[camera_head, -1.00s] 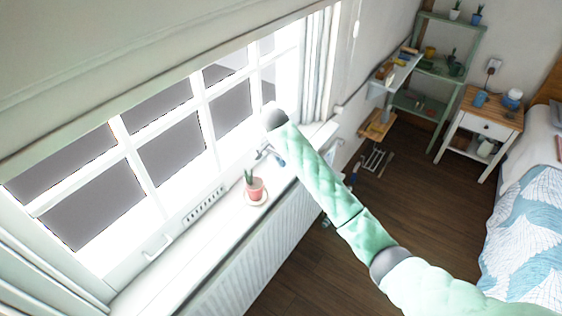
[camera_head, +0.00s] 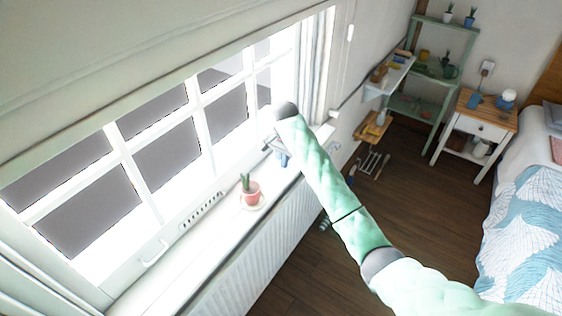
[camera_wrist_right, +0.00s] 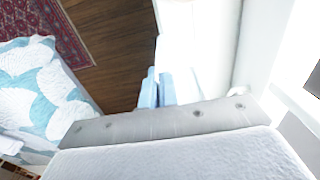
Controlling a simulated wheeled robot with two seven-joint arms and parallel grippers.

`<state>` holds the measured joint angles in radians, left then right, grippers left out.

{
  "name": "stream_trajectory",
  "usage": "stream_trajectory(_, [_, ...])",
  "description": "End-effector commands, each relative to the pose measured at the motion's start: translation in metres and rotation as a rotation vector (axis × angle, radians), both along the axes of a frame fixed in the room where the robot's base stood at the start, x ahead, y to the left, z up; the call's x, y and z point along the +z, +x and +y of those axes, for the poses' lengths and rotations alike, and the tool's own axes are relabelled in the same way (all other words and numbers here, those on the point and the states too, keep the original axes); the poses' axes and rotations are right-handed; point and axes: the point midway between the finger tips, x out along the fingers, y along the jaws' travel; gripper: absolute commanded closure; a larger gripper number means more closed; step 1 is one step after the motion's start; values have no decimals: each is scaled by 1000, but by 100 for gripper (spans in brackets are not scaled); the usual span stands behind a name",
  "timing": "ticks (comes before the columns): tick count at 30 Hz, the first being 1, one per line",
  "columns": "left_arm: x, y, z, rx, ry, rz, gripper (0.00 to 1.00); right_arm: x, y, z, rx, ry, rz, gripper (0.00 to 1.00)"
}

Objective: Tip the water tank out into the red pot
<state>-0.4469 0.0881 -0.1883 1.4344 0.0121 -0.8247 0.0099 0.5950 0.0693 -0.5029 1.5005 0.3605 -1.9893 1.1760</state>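A small red pot (camera_head: 250,198) with a green plant stands upright on a pale saucer on the white windowsill. My green right arm reaches across the sill towards the window. My right gripper (camera_head: 281,156) is beyond the pot, apart from it, over the sill's far part. Two light blue parts side by side, probably its fingers (camera_wrist_right: 157,90), show in the right wrist view with a narrow gap between. I see nothing clearly held there. I cannot surely identify the water tank; a blue and white round container (camera_head: 506,99) stands on the nightstand. My left gripper is out of view.
The window (camera_head: 165,150) runs along the sill (camera_head: 165,275), with a ribbed radiator (camera_head: 250,255) below. At right are the nightstand (camera_head: 487,115) with a blue cup (camera_head: 474,100), a green shelf (camera_head: 448,80) and a bed (camera_head: 530,220).

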Motion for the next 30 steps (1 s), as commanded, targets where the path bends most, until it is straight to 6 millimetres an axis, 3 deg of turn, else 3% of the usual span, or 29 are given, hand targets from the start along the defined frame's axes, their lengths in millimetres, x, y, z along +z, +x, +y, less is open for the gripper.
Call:
stream_trajectory(21, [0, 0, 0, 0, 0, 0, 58, 37, -26, -36, 0, -1, -3, 100])
stream_trajectory(30, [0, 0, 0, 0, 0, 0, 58, 42, -29, -40, 0, 0, 0, 100])
